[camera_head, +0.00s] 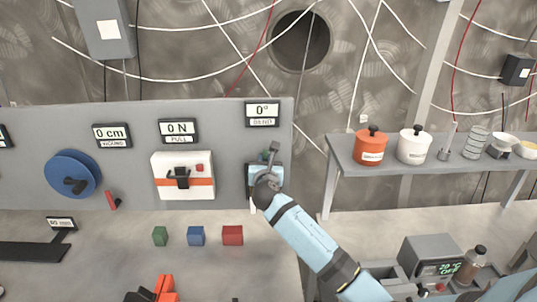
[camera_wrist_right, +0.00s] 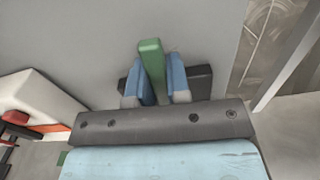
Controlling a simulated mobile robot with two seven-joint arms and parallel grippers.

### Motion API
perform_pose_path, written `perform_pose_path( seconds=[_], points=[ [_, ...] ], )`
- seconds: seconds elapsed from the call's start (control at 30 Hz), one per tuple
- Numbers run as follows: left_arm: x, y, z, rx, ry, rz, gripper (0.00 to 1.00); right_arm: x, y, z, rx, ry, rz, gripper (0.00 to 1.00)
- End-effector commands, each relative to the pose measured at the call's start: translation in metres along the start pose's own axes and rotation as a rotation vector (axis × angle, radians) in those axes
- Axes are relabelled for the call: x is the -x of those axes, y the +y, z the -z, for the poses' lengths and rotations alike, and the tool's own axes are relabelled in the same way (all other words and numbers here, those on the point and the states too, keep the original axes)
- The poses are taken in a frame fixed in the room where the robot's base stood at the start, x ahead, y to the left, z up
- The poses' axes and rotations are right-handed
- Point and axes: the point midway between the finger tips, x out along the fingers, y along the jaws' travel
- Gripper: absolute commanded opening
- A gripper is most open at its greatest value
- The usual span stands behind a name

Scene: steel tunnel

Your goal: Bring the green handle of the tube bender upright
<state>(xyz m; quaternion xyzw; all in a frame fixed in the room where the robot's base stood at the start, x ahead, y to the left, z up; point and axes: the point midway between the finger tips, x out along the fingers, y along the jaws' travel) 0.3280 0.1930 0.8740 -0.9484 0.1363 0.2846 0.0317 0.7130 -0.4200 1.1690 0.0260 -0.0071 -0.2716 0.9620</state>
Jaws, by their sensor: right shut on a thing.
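The tube bender is on the grey panel below a display (camera_head: 262,114) that reads 0° BEND. Its green handle (camera_wrist_right: 152,62) sticks out between the blue fingers of my right gripper (camera_wrist_right: 158,82) in the right wrist view. The gripper is shut on the handle, with one finger on each side. In the head view my right gripper (camera_head: 268,172) covers most of the bender. A dark bar (camera_wrist_right: 198,78) shows behind the fingers. Orange fingers at the bottom edge of the head view look like my left gripper (camera_head: 164,288), away from the bender; their opening is unclear.
A white box with an orange stripe (camera_head: 183,188) and a blue wheel (camera_head: 72,172) are on the panel to the left. Green, blue and red blocks (camera_head: 232,235) rest on the bench. A shelf (camera_head: 380,178) with pots stands at right.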

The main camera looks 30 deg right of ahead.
Motion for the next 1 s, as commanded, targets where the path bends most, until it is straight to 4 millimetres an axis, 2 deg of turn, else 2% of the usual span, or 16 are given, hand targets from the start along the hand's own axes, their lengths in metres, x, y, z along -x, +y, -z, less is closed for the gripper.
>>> perform_pose_path(
  seconds=[0.03,0.13,0.47,0.5,0.6,0.87,1.0],
  points=[
    [0.0073,-0.0008,0.0117,-0.001,0.004,0.003,0.43,0.0001,0.003,-0.0055,0.026,0.002,0.0,0.0],
    [0.0107,-0.0038,0.0169,-0.001,0.01,0.01,0.43,-0.0001,0.0056,-0.0026,0.058,0.001,0.0,0.0],
    [0.0092,-0.0061,0.0084,0.001,-0.004,0.016,0.43,0.0002,0.0069,0.0007,0.073,-0.001,-0.001,0.0],
    [0.0093,-0.0057,0.0081,0.001,-0.005,0.015,0.43,0.0002,0.0069,0.0007,0.073,-0.002,-0.001,0.19],
    [0.0093,-0.0046,0.008,0.002,-0.005,0.013,0.43,0.0002,0.0069,0.0007,0.072,-0.001,-0.001,0.42],
    [0.0098,-0.0034,0.0099,0.002,-0.003,0.011,0.43,0.0003,0.0068,0.0005,0.07,-0.001,0.0,0.43],
    [0.0092,-0.0031,0.0095,0.002,-0.001,0.01,0.43,0.0078,0.0068,0.0016,0.07,-0.001,-0.001,0.43]
  ],
)
